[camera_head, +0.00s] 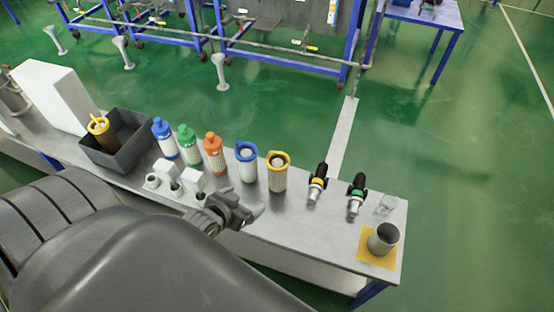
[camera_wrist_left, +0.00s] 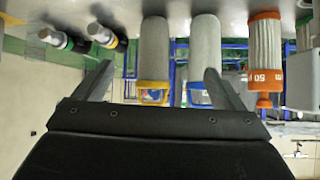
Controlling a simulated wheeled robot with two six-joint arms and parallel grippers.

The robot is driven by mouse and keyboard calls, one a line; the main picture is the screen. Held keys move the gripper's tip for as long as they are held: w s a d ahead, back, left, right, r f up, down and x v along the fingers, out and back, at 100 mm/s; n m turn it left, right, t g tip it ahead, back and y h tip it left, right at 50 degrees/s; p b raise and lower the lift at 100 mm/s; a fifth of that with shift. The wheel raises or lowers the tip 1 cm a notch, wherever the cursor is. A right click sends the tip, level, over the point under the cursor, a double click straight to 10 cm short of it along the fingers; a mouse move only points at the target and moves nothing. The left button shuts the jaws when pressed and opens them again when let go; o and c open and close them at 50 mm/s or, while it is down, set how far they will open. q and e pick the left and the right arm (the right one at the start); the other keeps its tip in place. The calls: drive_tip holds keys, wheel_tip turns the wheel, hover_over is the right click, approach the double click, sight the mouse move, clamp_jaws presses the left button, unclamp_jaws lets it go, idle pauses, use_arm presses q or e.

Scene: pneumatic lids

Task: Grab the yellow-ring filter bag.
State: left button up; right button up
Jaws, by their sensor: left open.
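The yellow-ring filter bag (camera_head: 278,178) stands upright on the bench, a grey cylinder with a yellow ring at its top. In the left wrist view, which shows the scene upside down, the yellow-ring filter bag (camera_wrist_left: 154,50) appears between my fingers, farther off. My left gripper (camera_head: 243,207) is open and empty, in front of and to the left of the bag in the head view. The blue-ring filter bag (camera_head: 247,165) stands just left of it; in the wrist view the blue-ring bag (camera_wrist_left: 204,50) appears near the other finger. My right gripper is not in view.
Blue, green and orange (camera_head: 214,155) cartridges stand farther left, beside a dark bin (camera_head: 134,160) holding a yellow-handled item. Two dark connectors (camera_head: 317,184) lie to the right. A metal cup (camera_head: 383,238) stands on a yellow square. The bench front by the yellow-ring bag is clear.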

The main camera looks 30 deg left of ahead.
sight(280, 160)
use_arm(q)
drive_tip(key=w+r+t, duration=0.3)
drive_tip(key=w+r, duration=0.1)
drive_tip(key=r, duration=0.1)
drive_tip(key=shift+h, duration=0.4)
drive_tip(key=b+x, duration=0.1)
drive_tip(key=x, duration=0.9)
drive_tip(key=shift+w+f, duration=0.1)
drive_tip(key=shift+b+x, duration=0.3)
drive_tip(key=shift+x, duration=2.65)
drive_tip(key=shift+f, duration=0.15)
drive_tip(key=shift+c, duration=0.3)
drive_tip(key=c, duration=1.3)
